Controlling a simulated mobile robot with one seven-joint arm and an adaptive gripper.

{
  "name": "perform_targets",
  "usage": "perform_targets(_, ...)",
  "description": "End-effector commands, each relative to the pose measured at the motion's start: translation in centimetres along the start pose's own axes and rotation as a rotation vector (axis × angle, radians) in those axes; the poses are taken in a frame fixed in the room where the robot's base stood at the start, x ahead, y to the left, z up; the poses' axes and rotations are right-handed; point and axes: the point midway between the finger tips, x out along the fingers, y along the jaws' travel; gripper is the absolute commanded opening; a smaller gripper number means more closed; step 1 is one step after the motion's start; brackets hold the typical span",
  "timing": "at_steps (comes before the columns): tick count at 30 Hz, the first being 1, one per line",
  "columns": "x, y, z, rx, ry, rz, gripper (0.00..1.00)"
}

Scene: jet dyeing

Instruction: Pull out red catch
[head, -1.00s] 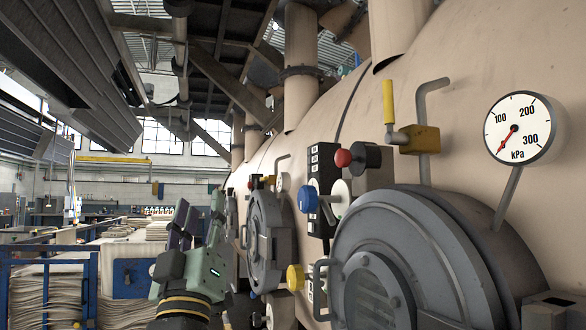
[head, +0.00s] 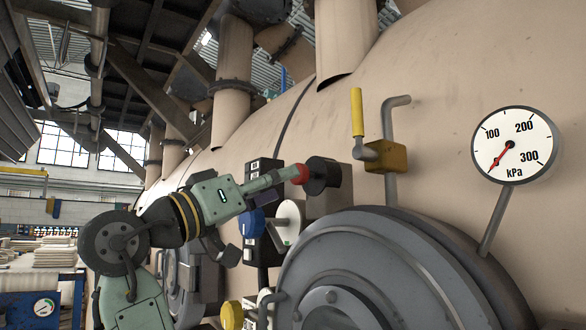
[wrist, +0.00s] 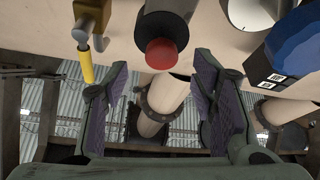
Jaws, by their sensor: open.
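The red catch (head: 301,174) is a red knob on the front of a black cylinder (head: 322,176) fixed to the beige vessel. My gripper (head: 285,178) reaches toward it from the left, with its tip beside the knob in the head view. In the wrist view the red catch (wrist: 161,54) shows between and beyond the two fingers of my gripper (wrist: 163,85). The fingers are spread with a gap around the knob. I cannot tell from the head view whether a finger touches it.
A blue knob (head: 251,222) and a white disc handle (head: 290,221) sit just below the catch. A yellow-handled lever (head: 357,112) stands to the right. A large round grey door (head: 370,270) and a pressure gauge (head: 515,146) lie further right.

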Motion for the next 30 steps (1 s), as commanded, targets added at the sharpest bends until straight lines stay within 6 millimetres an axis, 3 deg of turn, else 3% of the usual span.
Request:
perform_targets(3, 2.5, 0.1, -0.3, -0.001, 0.0, 0.001, 0.52)
perform_targets(10, 5.3, 0.0, -0.2, 0.001, 0.002, -0.001, 0.52)
perform_targets(22, 5.9, -0.1, -0.1, 0.001, 0.003, -0.003, 0.52)
perform_targets(30, 5.9, -0.1, -0.1, 0.001, 0.003, -0.003, 0.34)
